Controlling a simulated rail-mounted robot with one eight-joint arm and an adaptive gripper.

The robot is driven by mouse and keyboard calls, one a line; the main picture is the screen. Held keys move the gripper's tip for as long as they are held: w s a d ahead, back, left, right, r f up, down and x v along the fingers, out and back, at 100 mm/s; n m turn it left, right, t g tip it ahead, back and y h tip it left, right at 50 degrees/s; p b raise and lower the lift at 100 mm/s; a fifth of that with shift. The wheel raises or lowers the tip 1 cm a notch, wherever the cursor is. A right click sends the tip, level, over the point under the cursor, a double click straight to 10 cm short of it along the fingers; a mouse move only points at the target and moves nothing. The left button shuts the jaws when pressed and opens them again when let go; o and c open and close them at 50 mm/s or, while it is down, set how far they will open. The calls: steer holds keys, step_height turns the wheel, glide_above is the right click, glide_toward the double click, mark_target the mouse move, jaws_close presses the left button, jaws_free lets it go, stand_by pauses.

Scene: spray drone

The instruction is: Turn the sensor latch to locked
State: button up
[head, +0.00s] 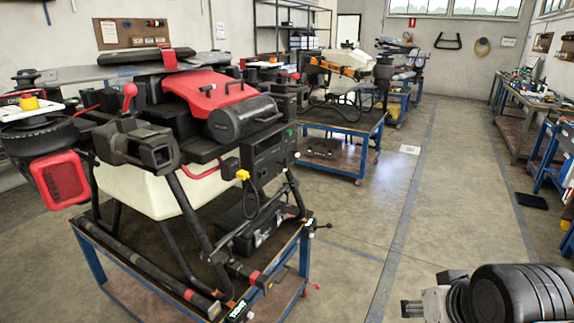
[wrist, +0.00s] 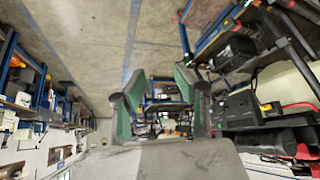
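The spray drone (head: 160,150) stands on a blue-framed cart at the left in the head view, with a red top cover and a pale tank. A black box with a yellow connector (head: 242,174) is on its near side. I cannot tell which small part is the sensor latch. My gripper (wrist: 158,98) shows in the wrist view with its two green-padded fingers spread apart and nothing between them. The drone's side (wrist: 245,110) is at the right there, apart from the fingers. In the head view my arm is at the bottom right, well away from the drone.
The blue cart (head: 93,262) has small levers and a red-tipped rod jutting from its near corner. A second cart (head: 345,130) with another drone stands behind. Workbenches (head: 520,120) line the right wall. The floor (head: 375,235) between is clear.

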mark_target(285, 162)
steer(key=w+a+r+m+g+y+b, duration=0.1)
steer(key=w+a+r+m+y, duration=0.25)
steer(key=w, duration=0.75)
steer(key=w+a+r+m+y, duration=0.25)
steer(key=w+a+m, duration=0.2)
steer(key=w, duration=0.65)
steer(key=w+a+r+m+g+y+b, duration=0.1)
steer(key=w+a+r+m+y, duration=0.2)
steer(key=w, duration=0.8)
steer(key=w+a+f+m+y+b, duration=0.15)
steer(key=w+f+m+y, duration=0.35)
steer(key=w, duration=0.8)
steer(key=w+a+f+m+y, duration=0.3)
steer(key=w+f+m, duration=0.25)
steer(key=w, duration=0.75)
steer(key=shift+n+g, duration=0.25)
steer(key=shift+g, duration=0.05)
steer(key=x, duration=1.3)
steer(key=shift+w+a+f, duration=0.1)
steer(key=shift+f, duration=0.1)
steer(key=shift+c, duration=0.5)
jaws_close()
